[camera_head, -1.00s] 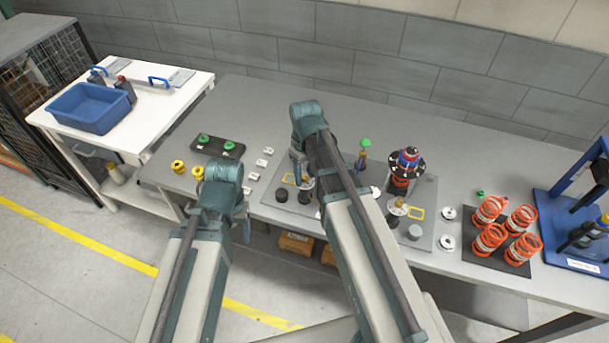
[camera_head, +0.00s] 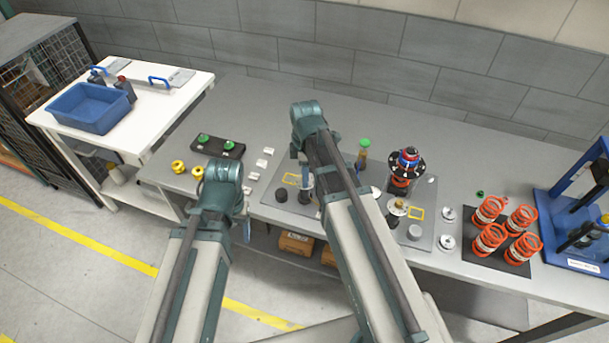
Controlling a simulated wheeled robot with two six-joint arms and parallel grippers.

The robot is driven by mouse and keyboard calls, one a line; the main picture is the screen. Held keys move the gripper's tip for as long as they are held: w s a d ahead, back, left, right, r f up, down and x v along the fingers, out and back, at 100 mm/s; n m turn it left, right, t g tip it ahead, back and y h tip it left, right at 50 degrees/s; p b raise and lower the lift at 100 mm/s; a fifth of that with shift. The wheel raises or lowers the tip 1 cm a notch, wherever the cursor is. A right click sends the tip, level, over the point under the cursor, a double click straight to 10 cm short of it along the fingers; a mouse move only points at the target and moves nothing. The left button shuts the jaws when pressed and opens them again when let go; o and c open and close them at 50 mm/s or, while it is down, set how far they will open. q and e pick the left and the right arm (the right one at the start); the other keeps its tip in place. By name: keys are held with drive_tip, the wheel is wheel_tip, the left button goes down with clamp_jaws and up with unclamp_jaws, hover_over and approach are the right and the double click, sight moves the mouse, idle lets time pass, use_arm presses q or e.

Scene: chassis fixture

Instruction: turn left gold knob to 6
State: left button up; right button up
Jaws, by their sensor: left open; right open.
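The left gold knob (camera_head: 307,178) shows only in part beside my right forearm, on the grey fixture plate. A second gold knob (camera_head: 397,205) stands on a dark post further right, clear of both arms. My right gripper (camera_head: 301,156) hangs below its wrist near the left gold knob, mostly hidden by my own arm. It is open; whether its fingers touch the knob cannot be seen. My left gripper (camera_head: 247,229) is open, low by the bench's front edge, mostly hidden behind its wrist and away from the knobs.
A dark tray with green-topped parts (camera_head: 218,146), yellow parts (camera_head: 178,167) and small white blocks (camera_head: 264,157) lie left on the bench. A black, red and blue assembly (camera_head: 407,164) stands on the plate. Orange springs (camera_head: 489,209) and a blue press (camera_head: 575,220) are right.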

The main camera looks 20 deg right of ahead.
drive_tip(key=shift+n, duration=0.9)
drive_tip(key=shift+n, duration=1.1)
clamp_jaws()
